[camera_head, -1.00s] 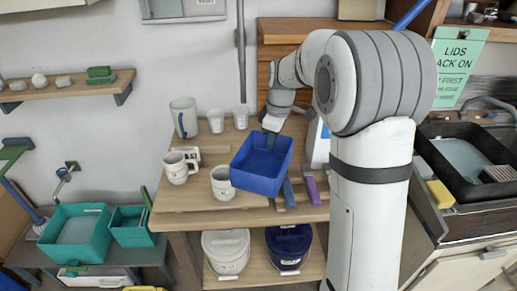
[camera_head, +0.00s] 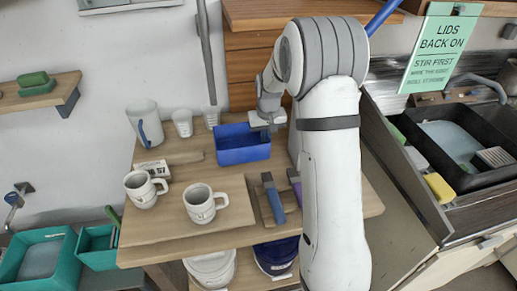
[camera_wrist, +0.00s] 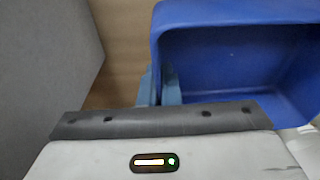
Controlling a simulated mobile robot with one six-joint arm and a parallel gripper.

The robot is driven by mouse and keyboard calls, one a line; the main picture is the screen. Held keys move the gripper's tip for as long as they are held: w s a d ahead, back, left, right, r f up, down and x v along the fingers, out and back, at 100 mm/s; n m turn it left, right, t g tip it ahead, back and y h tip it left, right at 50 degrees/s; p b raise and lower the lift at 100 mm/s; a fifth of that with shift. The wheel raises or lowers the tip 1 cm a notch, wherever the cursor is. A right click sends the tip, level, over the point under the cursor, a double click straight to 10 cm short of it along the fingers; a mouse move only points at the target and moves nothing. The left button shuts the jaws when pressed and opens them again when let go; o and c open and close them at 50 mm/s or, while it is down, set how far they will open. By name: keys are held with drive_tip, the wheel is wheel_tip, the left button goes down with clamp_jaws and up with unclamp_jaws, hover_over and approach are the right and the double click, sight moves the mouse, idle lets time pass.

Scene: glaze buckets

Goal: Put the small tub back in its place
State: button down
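The small blue tub (camera_head: 243,153) is upright and level at the back of the wooden table, empty inside. I cannot tell whether its base rests on the wood or hangs just above it. My gripper (camera_head: 267,126) is at the tub's right end, at its rim. In the wrist view the gripper's fingers (camera_wrist: 160,84) are close together at the wall of the tub (camera_wrist: 235,62), one on either side, pinching it. The fingertips are partly hidden by the tub wall.
Blue (camera_head: 273,200) and purple-handled tools lie to the right. A grey surface (camera_wrist: 45,55) is close beside the gripper in the wrist view.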

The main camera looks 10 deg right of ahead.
drive_tip(key=shift+f+p, duration=0.35)
drive_tip(key=shift+f, duration=2.15)
drive_tip(key=shift+f, duration=0.15)
drive_tip(key=c, duration=1.6)
unclamp_jaws()
drive_tip(key=shift+c, duration=0.2)
